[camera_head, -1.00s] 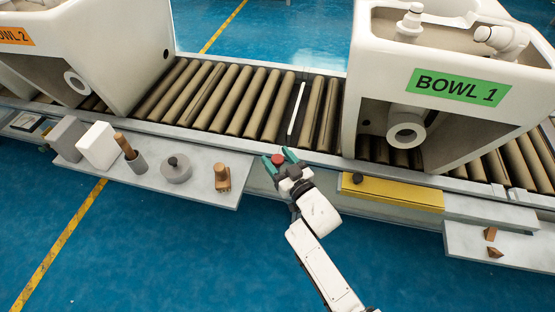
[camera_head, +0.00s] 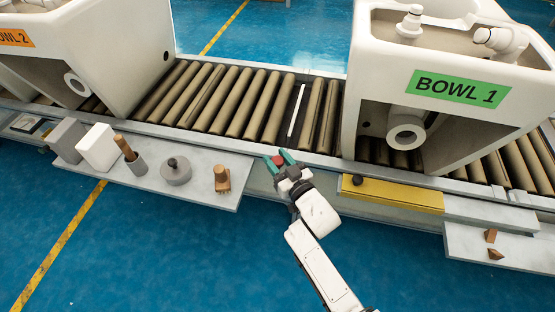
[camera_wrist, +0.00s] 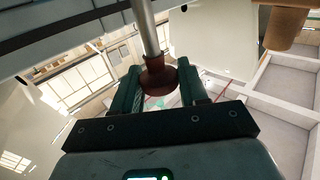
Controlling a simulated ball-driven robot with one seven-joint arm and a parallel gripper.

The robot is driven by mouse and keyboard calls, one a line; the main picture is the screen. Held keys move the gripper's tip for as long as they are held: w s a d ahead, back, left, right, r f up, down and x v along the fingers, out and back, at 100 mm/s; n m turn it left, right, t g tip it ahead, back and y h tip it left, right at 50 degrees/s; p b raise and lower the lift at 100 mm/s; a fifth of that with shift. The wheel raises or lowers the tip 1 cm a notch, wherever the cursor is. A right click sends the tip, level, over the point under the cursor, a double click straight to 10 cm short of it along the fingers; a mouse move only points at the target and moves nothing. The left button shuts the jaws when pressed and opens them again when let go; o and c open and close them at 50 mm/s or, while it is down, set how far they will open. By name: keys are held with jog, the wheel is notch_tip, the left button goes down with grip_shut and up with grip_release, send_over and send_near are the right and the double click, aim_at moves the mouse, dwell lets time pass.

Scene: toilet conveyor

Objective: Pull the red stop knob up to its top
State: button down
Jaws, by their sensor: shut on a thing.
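The red stop knob (camera_wrist: 160,74) sits on a metal shaft between my gripper's two green fingers in the wrist view. In the head view, only a small part of the red knob (camera_head: 279,161) shows, between the fingertips. My gripper (camera_head: 282,159) is shut on the knob at the front edge of the conveyor. It also shows in the wrist view (camera_wrist: 166,84), with a finger on each side of the knob. The fingers hide parts of the knob, and its height along its travel cannot be told.
The roller conveyor (camera_head: 235,102) carries BOWL 1 (camera_head: 455,130) at right and BOWL 2 (camera_head: 115,50) at left. A side shelf (camera_head: 200,190) holds several tools and blocks to the left. A yellow box (camera_head: 395,193) lies right of my gripper. Blue floor in front is clear.

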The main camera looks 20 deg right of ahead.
jog(key=shift+r+p, duration=3.2)
jog(key=shift+r, duration=0.2)
jog(key=c, duration=0.8)
grip_release()
jog(key=shift+o, duration=0.3)
jog(key=shift+f, duration=0.1)
jog(key=shift+s, duration=0.25)
jog(key=s+d+p, duration=0.1)
jog(key=s+p, duration=0.1)
jog(key=s, duration=0.8)
jog(key=shift+d, duration=0.4)
jog(key=shift+s, duration=0.1)
